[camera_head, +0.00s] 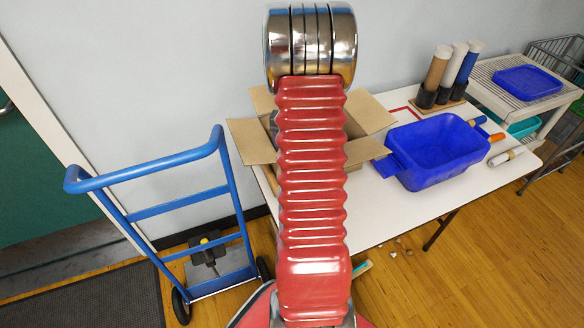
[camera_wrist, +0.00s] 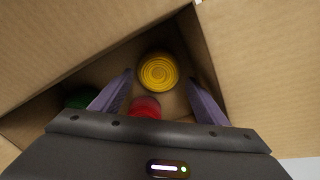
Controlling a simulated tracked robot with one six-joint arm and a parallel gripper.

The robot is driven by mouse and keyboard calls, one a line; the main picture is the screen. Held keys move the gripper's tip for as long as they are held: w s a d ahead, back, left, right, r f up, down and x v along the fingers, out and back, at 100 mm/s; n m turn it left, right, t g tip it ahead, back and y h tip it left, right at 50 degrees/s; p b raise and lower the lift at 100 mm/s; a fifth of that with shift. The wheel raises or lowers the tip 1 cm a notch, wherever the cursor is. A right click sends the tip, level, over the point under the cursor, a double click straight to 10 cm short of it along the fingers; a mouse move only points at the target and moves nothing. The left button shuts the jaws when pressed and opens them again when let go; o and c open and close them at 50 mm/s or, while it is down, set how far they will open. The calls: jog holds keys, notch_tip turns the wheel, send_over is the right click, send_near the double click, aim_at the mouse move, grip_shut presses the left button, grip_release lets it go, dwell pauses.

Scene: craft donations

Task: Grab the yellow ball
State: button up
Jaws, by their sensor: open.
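The yellow ball (camera_wrist: 158,72) is round with ring-like markings and lies inside the open cardboard box (camera_wrist: 100,28), seen in the wrist view. My gripper (camera_wrist: 162,88) is open above the box, with its two purple-grey fingers to the left and right, below the ball in the picture. The ball appears just beyond the fingertips, and I see no contact. A red ball (camera_wrist: 146,107) shows between the fingers, partly hidden by my gripper body. A green thing (camera_wrist: 79,98) sits at the left, partly covered. In the head view my arm hides much of the box (camera_head: 249,141).
The box stands on a white table (camera_head: 390,212). A blue bin (camera_head: 440,150) is to its right, with upright tubes (camera_head: 436,72) behind. A blue hand truck (camera_head: 165,178) stands at the left. Box flaps and walls surround my gripper closely.

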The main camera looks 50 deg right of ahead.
notch_tip(320, 180, down, 4)
jog(key=shift+s+f, duration=0.1)
jog(key=shift+c, duration=0.3)
dwell(0.3)
jog(key=c, duration=0.8)
